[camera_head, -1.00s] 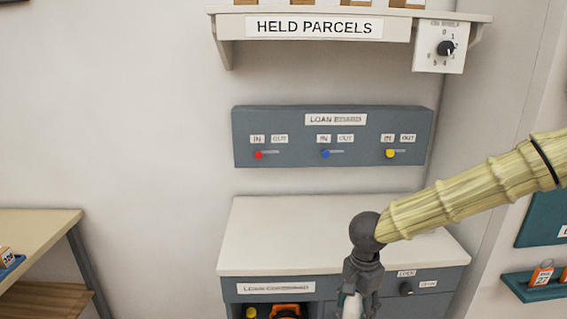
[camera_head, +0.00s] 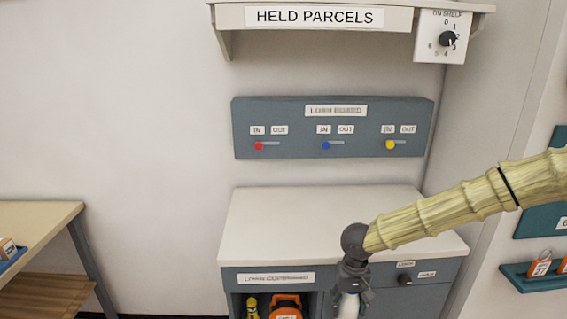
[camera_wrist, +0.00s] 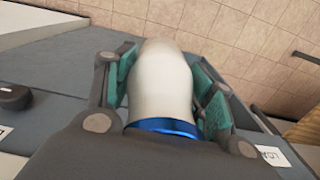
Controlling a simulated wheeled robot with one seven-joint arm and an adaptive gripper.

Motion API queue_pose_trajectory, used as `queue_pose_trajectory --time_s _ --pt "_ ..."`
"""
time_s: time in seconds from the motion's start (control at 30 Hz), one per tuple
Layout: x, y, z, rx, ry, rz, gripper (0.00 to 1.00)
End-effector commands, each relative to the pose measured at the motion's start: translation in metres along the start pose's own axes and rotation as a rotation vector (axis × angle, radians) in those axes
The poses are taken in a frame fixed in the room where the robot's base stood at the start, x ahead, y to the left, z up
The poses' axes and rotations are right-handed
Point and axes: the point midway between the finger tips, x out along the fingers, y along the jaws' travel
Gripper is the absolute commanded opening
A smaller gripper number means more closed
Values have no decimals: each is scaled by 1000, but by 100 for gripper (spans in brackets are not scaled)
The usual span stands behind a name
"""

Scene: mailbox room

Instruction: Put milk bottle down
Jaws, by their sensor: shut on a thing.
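The milk bottle (camera_wrist: 162,85) is white with a blue band. In the wrist view it sits between the green-padded fingers of my gripper (camera_wrist: 165,90), which is shut on it. In the head view my gripper (camera_head: 352,283) hangs down in front of the loan cupboard (camera_head: 275,278), with a piece of the white bottle (camera_head: 349,306) showing below it. The lower part of the bottle is cut off by the picture edge. The wrist view shows tiled floor beyond the bottle.
The cupboard's pale top (camera_head: 300,225) is bare. Its open compartment holds an orange item (camera_head: 286,303) and a yellow one (camera_head: 251,305). A dark knob (camera_head: 405,279) sits on the front at right. A wooden table (camera_head: 35,225) stands at left.

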Motion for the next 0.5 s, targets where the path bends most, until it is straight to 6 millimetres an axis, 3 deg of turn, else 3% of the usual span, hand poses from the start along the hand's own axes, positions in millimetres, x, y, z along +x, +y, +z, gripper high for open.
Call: queue_pose_trajectory --time_s 0.3,0.5 --pt "60 0 48 -4 -2 2 6" --pt "71 -1 59 -3 -2 -4 6"
